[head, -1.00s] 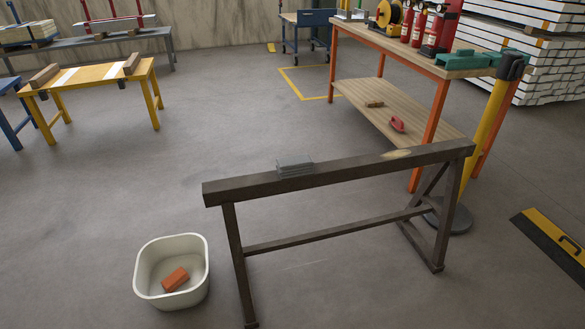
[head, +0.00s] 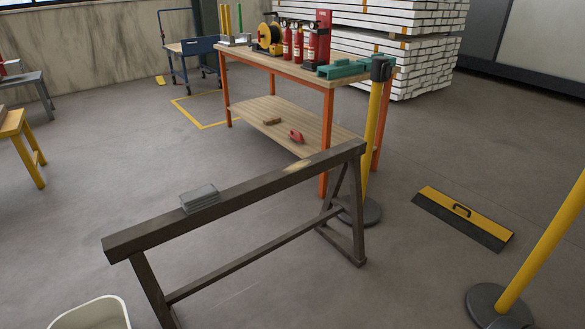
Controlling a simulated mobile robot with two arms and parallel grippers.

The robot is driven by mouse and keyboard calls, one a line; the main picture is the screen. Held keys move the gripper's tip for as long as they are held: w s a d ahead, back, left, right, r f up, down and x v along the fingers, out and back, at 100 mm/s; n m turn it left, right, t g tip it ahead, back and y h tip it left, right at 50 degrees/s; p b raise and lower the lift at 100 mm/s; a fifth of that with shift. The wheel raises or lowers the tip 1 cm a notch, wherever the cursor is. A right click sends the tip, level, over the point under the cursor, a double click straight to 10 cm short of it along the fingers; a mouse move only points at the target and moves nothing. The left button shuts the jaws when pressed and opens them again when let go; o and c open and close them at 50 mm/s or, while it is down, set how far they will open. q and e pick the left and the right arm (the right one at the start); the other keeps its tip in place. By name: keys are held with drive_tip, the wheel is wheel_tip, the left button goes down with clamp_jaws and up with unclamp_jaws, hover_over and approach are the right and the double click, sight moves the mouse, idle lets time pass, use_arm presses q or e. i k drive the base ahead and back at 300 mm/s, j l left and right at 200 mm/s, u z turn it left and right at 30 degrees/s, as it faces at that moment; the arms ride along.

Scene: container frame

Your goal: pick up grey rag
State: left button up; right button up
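A grey folded rag (head: 200,198) lies on top of the dark sawhorse beam (head: 240,195), left of the beam's middle. It looks like a small flat stack of layers. The beam runs from the lower left up to the right. Neither of my grippers shows in the head view.
A white tub (head: 92,314) stands on the floor at the lower left, cut off by the frame. An orange-legged workbench (head: 325,72) is behind the sawhorse. A yellow post (head: 372,130) stands by the sawhorse's right end. A yellow-black board (head: 464,215) lies on open floor at right.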

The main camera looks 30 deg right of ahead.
sight(195, 200)
drive_tip(key=i+l+u, duration=0.4)
drive_tip(key=i+l, duration=0.35)
drive_tip(key=l, duration=0.15)
